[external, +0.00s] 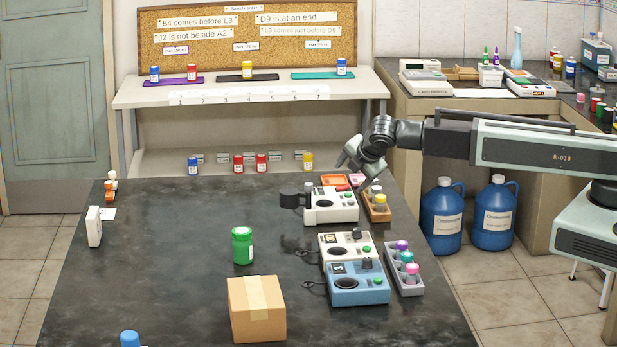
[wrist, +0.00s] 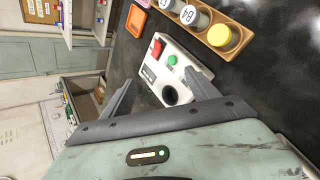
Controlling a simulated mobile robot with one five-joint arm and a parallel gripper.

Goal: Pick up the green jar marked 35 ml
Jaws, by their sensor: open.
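A green jar (external: 242,246) with a green cap and a pale label stands upright on the dark bench, left of the instruments. Its label is too small to read. My gripper (external: 352,160) is above the far right part of the bench, well away from the jar. In the wrist view my gripper (wrist: 160,98) has its two fingers spread, with nothing held between them. Beyond the fingers is a white instrument (wrist: 170,70) with a green button and a round dark well. The green jar is not visible in the wrist view.
A cardboard box (external: 257,308) stands just in front of the jar. White and blue instruments (external: 358,284) stand right of it, beside a grey rack (external: 405,270) of capped vials. A wooden rack (external: 377,208) is farther back. The bench's left middle is clear.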

